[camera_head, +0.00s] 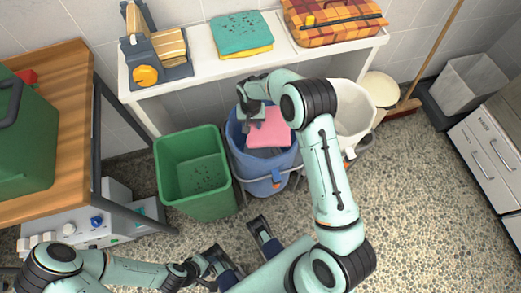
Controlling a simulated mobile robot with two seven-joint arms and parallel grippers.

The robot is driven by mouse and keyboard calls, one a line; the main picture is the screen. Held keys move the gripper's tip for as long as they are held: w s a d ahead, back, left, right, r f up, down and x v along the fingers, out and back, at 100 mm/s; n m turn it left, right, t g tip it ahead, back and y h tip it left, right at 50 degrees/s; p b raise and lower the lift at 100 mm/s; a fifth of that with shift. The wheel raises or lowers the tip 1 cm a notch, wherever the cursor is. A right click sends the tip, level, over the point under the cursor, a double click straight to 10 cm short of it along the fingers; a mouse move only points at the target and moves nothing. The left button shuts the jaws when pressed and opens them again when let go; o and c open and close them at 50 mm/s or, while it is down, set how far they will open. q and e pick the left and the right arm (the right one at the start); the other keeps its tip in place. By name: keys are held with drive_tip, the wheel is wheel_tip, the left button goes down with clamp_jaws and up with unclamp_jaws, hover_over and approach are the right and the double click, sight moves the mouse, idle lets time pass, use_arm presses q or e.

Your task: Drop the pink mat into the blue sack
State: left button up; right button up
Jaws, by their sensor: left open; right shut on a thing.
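The pink mat (270,129) hangs in the mouth of the blue sack (266,178), inside its rim as seen from above. My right gripper (252,112) is shut on the mat at its upper left edge, over the sack's left side. How deep the mat reaches is hard to tell, and part of the sack's right side is hidden behind my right arm. My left gripper (244,250) is open and empty, low in the picture above the floor in front of the sack.
A green bin (193,174) stands left of the sack, and a white sack (351,112) stands to its right. A white shelf (203,63) behind holds a teal and yellow folded stack (242,35) and an orange plaid item (331,20). A wooden table (73,92) is at left.

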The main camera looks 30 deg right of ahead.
drive_tip(key=o, duration=1.3)
drive_tip(key=shift+r, duration=0.1)
wheel_tip(320, 180, up, 13)
drive_tip(key=p, duration=0.1)
drive_tip(key=shift+r+p, duration=0.2)
drive_tip(key=shift+p, duration=0.2)
drive_tip(key=shift+f, duration=0.1)
